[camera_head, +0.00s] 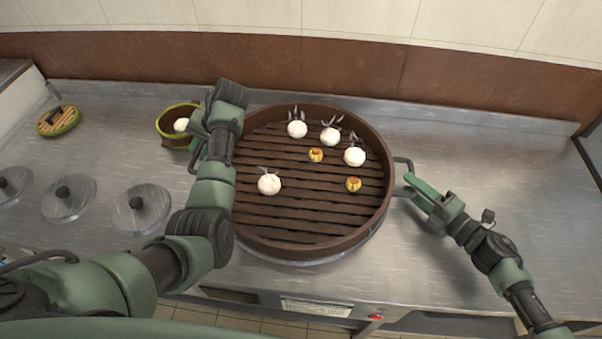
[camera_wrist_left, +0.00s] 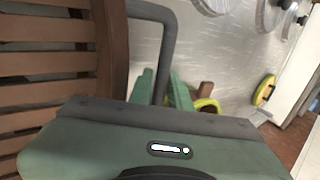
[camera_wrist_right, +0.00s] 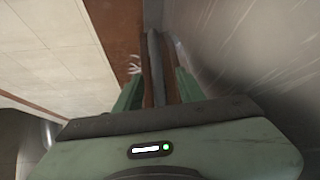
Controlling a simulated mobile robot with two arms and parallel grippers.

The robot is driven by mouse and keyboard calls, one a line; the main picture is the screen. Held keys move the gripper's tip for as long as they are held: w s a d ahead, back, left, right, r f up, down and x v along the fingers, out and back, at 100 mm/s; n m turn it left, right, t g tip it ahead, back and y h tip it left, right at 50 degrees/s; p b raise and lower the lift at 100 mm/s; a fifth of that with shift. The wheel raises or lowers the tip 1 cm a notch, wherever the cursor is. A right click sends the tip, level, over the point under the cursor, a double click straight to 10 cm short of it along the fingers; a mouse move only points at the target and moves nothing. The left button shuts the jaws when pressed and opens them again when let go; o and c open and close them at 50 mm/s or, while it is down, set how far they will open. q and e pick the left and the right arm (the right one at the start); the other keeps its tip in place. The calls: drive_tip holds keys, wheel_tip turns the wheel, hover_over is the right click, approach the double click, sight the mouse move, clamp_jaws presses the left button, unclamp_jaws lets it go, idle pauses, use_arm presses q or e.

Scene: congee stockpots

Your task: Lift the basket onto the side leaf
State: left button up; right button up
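The basket is a large round brown steamer (camera_head: 250,230) with a slatted floor, standing level on the steel counter. White buns (camera_head: 269,185) and small yellow pieces (camera_head: 353,184) lie in it. My left gripper (camera_wrist_left: 162,88) is at the basket's grey left handle (camera_wrist_left: 168,40), which fills the narrow gap between the fingers; the arm hides this grip in the head view. My right gripper (camera_head: 411,187) is at the right handle (camera_head: 404,161). In the right wrist view its fingers stand apart, with that handle (camera_wrist_right: 155,50) between them and space beside it.
A small green-rimmed pot (camera_head: 176,112) with a white bun stands behind my left arm. Round lids (camera_head: 142,208) lie along the left counter, and a small round slatted piece (camera_head: 58,121) lies farther back. The steel counter (camera_head: 500,170) right of the basket is clear.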

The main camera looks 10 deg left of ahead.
use_arm(q)
drive_tip(key=c, duration=0.3)
use_arm(e)
drive_tip(key=c, duration=0.3)
use_arm(q)
clamp_jaws()
use_arm(e)
clamp_jaws()
idle(0.4)
